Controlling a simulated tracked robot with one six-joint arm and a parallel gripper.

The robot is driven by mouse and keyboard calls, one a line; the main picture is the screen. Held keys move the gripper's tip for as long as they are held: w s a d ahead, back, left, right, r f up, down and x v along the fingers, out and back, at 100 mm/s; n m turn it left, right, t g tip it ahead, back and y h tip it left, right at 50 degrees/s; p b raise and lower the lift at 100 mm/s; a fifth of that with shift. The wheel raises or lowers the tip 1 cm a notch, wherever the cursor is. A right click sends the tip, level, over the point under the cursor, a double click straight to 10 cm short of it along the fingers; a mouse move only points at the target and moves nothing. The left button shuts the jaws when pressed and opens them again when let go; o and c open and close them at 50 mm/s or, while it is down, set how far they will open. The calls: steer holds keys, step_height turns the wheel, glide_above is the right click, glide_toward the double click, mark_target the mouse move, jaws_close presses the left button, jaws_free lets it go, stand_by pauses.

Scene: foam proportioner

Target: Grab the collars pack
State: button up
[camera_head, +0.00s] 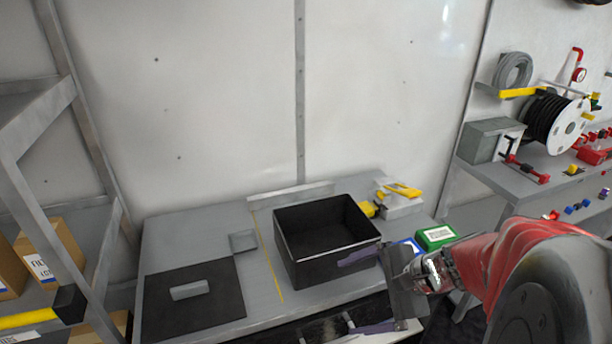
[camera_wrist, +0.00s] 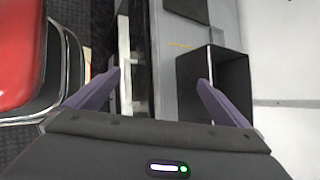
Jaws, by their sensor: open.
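No label that I can read says collars, so I cannot tell which thing is the collars pack. A small green box (camera_head: 436,237) with a white label lies at the right end of the workbench. A blue item (camera_head: 411,244) beside it is partly hidden by my wrist. My gripper (camera_head: 366,291) is open and empty at the bench's front edge, its purple fingers pointing left. In the wrist view its fingers (camera_wrist: 158,82) spread across the bench edge, one overlapping the black bin (camera_wrist: 184,82). Neither box shows in the wrist view.
The open black bin (camera_head: 331,269) stands mid-bench, close to my gripper. A black mat (camera_head: 215,313) with a grey block (camera_head: 190,289) lies left. Shelves with cardboard boxes (camera_head: 48,252) stand left; a hose reel (camera_head: 556,122) is right.

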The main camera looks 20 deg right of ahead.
steer(key=s+d+f+m+t+h, duration=0.1)
steer(key=d+f+m+t+h, duration=0.1)
steer(key=d+m, duration=0.6)
steer(key=s+d+f+m+t+h, duration=0.1)
steer(key=d+f+m+t+h, duration=0.1)
steer(key=d+m+t, duration=0.3)
steer(key=d+m+h, duration=0.1)
steer(key=d+m, duration=0.3)
steer(key=d, duration=0.6)
steer(key=shift+s+f+t, duration=0.25)
steer(key=shift+f+t, duration=0.05)
steer(key=shift+f, duration=0.05)
steer(key=shift+w+a, duration=0.1)
glide_toward(418, 250)
steer(key=shift+w+a+f, duration=0.4)
steer(key=shift+a+f, duration=0.1)
steer(key=shift+a, duration=0.25)
steer(key=shift+w+a+f, duration=0.4)
steer(key=shift+a+f, duration=0.1)
steer(key=shift+a, duration=0.2)
steer(key=shift+w+a+f, duration=0.4)
steer(key=shift+a+f, duration=0.1)
steer(key=shift+a, duration=0.25)
steer(key=shift+w, duration=0.1)
steer(key=shift+x, duration=2.55)
steer(key=shift+c, duration=0.6)
steer(key=c, duration=0.7)
